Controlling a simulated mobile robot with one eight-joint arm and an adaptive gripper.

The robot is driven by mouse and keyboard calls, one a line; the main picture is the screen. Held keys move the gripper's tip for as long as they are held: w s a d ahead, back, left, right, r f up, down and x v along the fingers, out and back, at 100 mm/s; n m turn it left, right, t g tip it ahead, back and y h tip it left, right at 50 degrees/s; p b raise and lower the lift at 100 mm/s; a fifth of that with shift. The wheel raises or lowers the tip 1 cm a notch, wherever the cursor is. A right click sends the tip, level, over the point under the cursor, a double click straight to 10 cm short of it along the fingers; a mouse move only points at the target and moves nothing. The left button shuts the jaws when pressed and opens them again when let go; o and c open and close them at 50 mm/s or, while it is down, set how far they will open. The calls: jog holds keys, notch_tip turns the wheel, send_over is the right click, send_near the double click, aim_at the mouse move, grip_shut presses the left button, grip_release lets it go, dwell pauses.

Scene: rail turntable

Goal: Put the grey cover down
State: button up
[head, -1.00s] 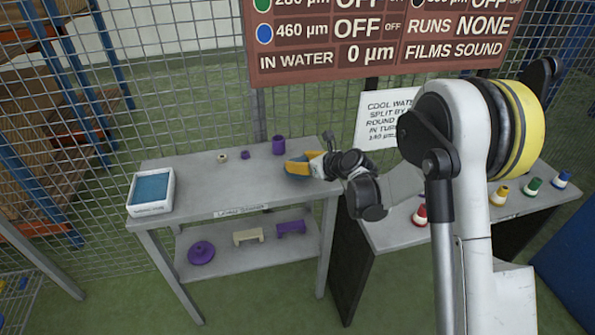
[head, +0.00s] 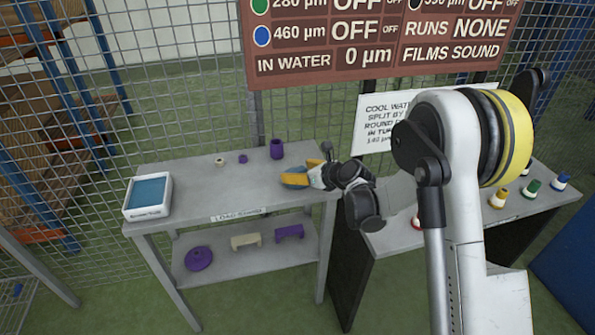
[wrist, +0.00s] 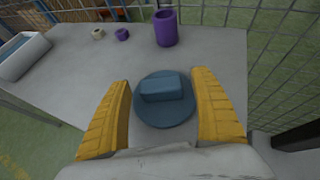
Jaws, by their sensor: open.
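The grey cover (wrist: 165,105) is a blue-grey round disc with a block-shaped handle on top. In the wrist view it lies flat, apparently on the grey table top, between the two yellow fingers of my gripper (wrist: 163,112). The fingers stand wide on either side of it, with a gap between each finger and the handle. In the head view my gripper (head: 308,176) is low over the right part of the table (head: 200,185), and a bit of the cover (head: 294,182) shows behind the fingers.
A purple cup (head: 277,149) stands behind my gripper, with a small purple ring (head: 243,159) and a cream ring (head: 219,161) to its left. A white tray with blue inside (head: 147,196) is at the left end. A mesh fence (head: 190,110) runs behind the table.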

jog(key=s+d+r+n+g+h+p, duration=0.1)
jog(key=s+d+r+n+h+p, duration=0.1)
jog(key=s+d+r+n, duration=0.65)
jog(key=s+d+r+n+h+p, duration=0.2)
jog(key=s+d+r+n, duration=0.3)
jog(key=s+r, duration=0.6)
jog(key=s+d+n+h, duration=0.2)
jog(key=s+d+n, duration=0.1)
jog(key=s+n, duration=0.4)
jog(key=s+d+f+n+g+h, duration=0.1)
jog(key=s+d+n+h, duration=0.1)
jog(key=s+d+n, duration=0.2)
jog(key=s+n, duration=0.3)
jog(key=s, duration=0.4)
jog(key=shift+s+d, duration=0.3)
